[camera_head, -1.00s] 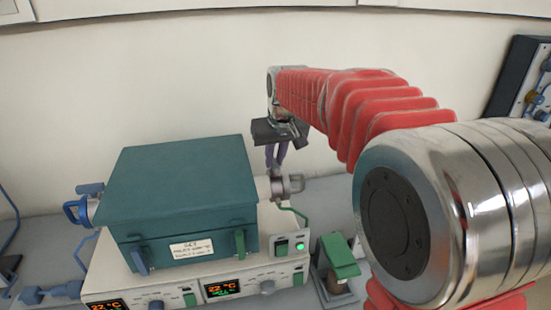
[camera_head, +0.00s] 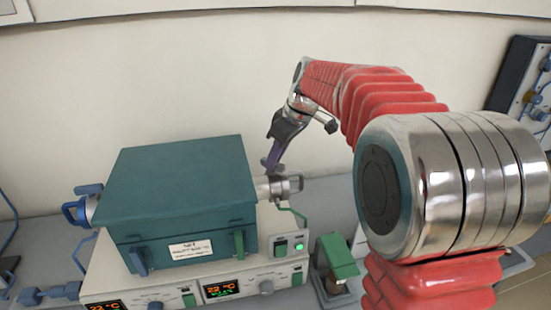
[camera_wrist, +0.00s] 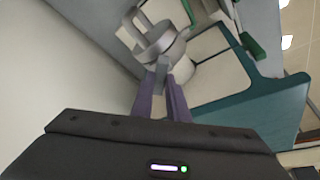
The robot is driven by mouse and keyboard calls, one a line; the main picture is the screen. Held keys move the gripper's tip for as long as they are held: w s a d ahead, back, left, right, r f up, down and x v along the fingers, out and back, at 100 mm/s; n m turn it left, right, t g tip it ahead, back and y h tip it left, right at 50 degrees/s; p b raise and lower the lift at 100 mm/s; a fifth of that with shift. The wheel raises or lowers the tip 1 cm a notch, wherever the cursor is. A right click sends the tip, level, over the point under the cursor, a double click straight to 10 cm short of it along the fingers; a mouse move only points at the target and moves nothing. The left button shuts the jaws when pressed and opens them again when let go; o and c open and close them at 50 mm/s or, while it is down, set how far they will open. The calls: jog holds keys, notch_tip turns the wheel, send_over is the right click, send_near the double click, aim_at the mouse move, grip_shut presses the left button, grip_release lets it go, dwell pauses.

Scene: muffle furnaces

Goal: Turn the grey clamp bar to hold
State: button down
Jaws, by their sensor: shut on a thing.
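The teal furnace (camera_head: 180,185) sits on a white control unit. A silver clamp ring (camera_head: 285,187) surrounds the pipe fitting at its right side; the ring also shows in the wrist view (camera_wrist: 152,38). My gripper (camera_head: 271,161) comes in tilted from the upper right, just above the ring. In the wrist view its two purple fingers (camera_wrist: 163,88) are shut on the grey clamp bar (camera_wrist: 163,71), which extends from the ring. The fingers hide part of the bar, and its exact angle is hard to read in the head view.
The control unit (camera_head: 265,272) has lit displays and a green lamp. A green-topped device (camera_head: 338,258) stands to the right of it. A blue valve (camera_head: 77,209) is at the furnace's left. The wall is close behind.

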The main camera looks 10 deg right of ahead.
jog(key=n, duration=0.2)
jog(key=n+g, duration=0.1)
jog(key=n, duration=0.1)
jog(key=shift+w+d+n+y, duration=0.2)
jog(key=shift+n+y, duration=0.1)
jog(key=shift+y, duration=0.1)
jog(key=n+g, duration=0.2)
jog(key=n, duration=0.2)
jog(key=shift+w+n, duration=0.1)
jog(key=shift+n, duration=0.2)
jog(key=c, duration=1.7)
grip_release()
jog(key=shift+d+v, duration=0.15)
jog(key=shift+v, duration=3.25)
jog(key=shift+d+v, duration=0.1)
jog(key=shift+v, duration=3.3)
jog(key=shift+w+f, duration=0.1)
jog(key=shift+w, duration=0.1)
